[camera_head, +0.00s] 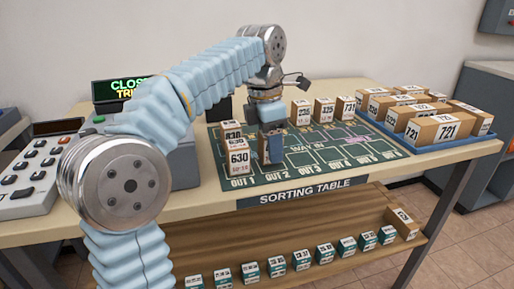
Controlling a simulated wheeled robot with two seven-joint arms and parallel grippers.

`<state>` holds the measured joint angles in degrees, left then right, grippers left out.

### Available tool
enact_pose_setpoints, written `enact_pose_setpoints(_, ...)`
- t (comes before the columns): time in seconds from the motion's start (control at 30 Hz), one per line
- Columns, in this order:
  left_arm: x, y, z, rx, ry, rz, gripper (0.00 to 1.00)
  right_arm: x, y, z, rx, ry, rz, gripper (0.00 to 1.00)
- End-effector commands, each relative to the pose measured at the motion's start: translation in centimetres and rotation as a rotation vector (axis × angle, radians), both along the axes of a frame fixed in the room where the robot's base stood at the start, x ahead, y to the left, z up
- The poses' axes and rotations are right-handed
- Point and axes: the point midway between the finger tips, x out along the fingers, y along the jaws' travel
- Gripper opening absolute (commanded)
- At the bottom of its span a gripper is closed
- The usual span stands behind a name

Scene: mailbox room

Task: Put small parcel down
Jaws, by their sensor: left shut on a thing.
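My left gripper (272,148) points down over the green sorting mat (308,168), near the OUT 2 label. It is shut on a small brown parcel (264,155), mostly hidden by the fingers. I cannot tell whether the parcel touches the mat. White-labelled 630 parcels (237,160) stand just left of the gripper, by the OUT 1 label. My right gripper is not in view.
Several parcels (325,110) stand along the mat's back edge. A blue tray (440,146) full of parcels is at the right. A grey keypad machine (30,175) is at the left. The mat's middle and right are mostly clear. Small boxes (301,260) line the lower shelf.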

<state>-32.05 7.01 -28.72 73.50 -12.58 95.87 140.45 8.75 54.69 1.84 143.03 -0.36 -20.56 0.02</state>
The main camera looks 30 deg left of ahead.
Motion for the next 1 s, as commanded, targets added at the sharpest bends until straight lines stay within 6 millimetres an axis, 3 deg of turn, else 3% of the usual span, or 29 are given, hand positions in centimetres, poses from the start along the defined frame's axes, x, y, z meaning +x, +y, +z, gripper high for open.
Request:
enact_pose_setpoints(0.1, 0.45, -0.79, -1.14, -0.001, -0.002, -0.002, 0.19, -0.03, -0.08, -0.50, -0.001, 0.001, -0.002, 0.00)
enact_pose_setpoints(0.47, 0.46, -0.77, -1.52, 0.000, -0.002, -0.001, 0.19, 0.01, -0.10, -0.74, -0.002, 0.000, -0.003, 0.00)
enact_pose_setpoints(0.5, 0.47, -0.76, -1.38, 0.000, -0.002, -0.001, 0.58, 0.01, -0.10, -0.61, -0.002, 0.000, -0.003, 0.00)
enact_pose_setpoints(0.63, 0.46, -0.77, -1.36, 0.000, -0.002, -0.001, 0.78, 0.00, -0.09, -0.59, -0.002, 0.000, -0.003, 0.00)
enact_pose_setpoints(1.0, 0.37, -0.61, -0.60, -0.002, -0.004, -0.001, 0.78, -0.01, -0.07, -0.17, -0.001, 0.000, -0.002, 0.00)
